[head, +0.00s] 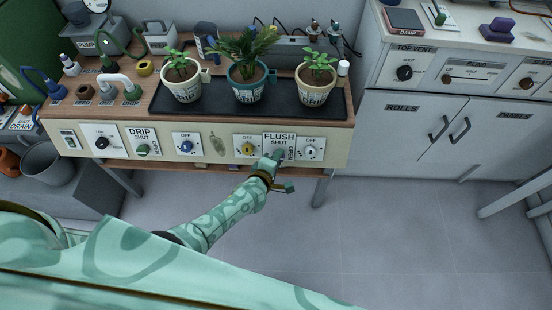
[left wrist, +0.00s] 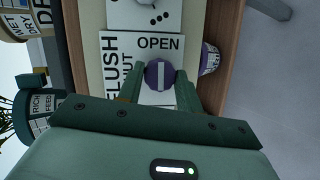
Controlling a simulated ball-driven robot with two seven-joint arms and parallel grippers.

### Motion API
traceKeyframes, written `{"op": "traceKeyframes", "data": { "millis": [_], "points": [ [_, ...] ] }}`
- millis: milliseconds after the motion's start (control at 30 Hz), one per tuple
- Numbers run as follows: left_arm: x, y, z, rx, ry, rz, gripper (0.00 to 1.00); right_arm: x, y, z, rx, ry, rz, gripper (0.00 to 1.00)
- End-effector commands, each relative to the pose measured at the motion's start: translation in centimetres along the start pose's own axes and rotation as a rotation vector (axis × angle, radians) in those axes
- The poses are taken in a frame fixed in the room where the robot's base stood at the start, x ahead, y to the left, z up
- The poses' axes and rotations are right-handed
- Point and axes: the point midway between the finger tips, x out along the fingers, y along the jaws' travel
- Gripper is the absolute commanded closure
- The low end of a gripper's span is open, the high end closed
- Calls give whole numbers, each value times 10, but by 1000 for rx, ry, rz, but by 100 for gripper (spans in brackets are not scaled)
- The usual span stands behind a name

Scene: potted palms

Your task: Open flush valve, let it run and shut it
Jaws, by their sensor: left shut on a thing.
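The flush valve is a purple round knob (left wrist: 153,66) with a white stripe, on a white plate (left wrist: 113,50) marked FLUSH, SHUT and OPEN. In the left wrist view the stripe runs up and down, in line with the word OPEN above it. My left gripper (left wrist: 160,80) is shut on the knob, one dark green finger on each side. In the head view the FLUSH label (head: 279,136) shows on the bench's front panel, and my left gripper (head: 277,156) reaches it from below and hides most of the knob. My right gripper is not in view.
Potted plants (head: 247,84) stand on the black tray (head: 335,108) above. A small purple labelled thing (left wrist: 209,59) sits near the panel edge. The floor (head: 390,225) ahead is clear.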

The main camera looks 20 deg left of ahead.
Motion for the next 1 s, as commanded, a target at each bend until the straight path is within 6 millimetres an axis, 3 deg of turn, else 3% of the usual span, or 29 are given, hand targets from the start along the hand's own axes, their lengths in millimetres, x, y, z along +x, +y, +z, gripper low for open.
{"op": "traceKeyframes", "data": {
  "millis": [567, 600, 667, 1000],
  "points": [
    [0, -2, 1, 32, 0, -16, 88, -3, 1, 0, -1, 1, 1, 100],
    [0, -2, 1, 32, 0, -16, 59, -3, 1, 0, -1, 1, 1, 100],
    [0, -2, 1, 31, 0, -16, 43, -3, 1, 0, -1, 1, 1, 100],
    [-4, 0, 0, 30, 1, -13, 43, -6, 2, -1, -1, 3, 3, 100]
  ]
}}
